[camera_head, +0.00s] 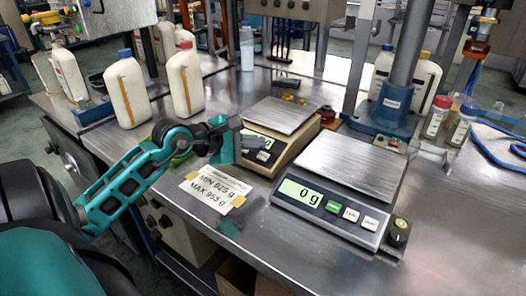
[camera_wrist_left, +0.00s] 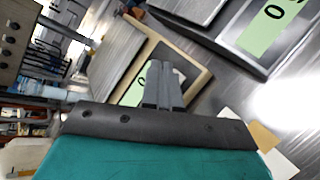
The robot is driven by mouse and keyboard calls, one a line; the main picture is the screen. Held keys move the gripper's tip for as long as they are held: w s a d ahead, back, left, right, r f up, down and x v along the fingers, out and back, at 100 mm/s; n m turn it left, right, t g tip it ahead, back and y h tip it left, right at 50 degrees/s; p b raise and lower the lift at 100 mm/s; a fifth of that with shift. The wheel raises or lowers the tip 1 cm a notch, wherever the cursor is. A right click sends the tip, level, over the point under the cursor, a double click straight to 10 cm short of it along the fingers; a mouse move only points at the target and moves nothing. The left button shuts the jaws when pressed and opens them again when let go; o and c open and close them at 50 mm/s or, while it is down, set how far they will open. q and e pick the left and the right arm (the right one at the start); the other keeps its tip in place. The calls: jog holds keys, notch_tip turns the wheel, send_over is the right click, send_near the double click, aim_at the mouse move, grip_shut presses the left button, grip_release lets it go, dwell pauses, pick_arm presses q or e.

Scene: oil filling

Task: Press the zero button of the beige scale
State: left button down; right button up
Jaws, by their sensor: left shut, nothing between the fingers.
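The beige scale (camera_head: 300,153) stands near the middle of the metal table with a bare steel plate (camera_head: 280,115) on top. Its green display is partly hidden behind my left gripper (camera_head: 250,142). A pale button (camera_head: 263,156) shows on its front panel; I cannot read its label. My left gripper is shut and empty over the panel's left part. In the left wrist view, the shut fingers (camera_wrist_left: 163,72) overlap the beige scale (camera_wrist_left: 190,82) beside its display (camera_wrist_left: 134,90). I cannot tell whether the fingertips touch the panel. My right gripper is not in view.
A grey scale (camera_head: 330,222) reading 0 g stands to the right. A paper label (camera_head: 212,190) lies in front of the beige scale. White bottles (camera_head: 127,90) stand at the back left. A blue-based stand (camera_head: 390,118) and small bottles (camera_head: 461,125) are at the right.

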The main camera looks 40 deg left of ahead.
pick_arm(q)
jog(key=r, duration=0.1)
jog(key=s+r+p, duration=0.1)
jog(key=r, duration=0.1)
jog(key=shift+d+p, duration=0.1)
jog(key=shift+p, duration=0.2)
jog(key=shift+f, duration=0.1)
dwell(0.5)
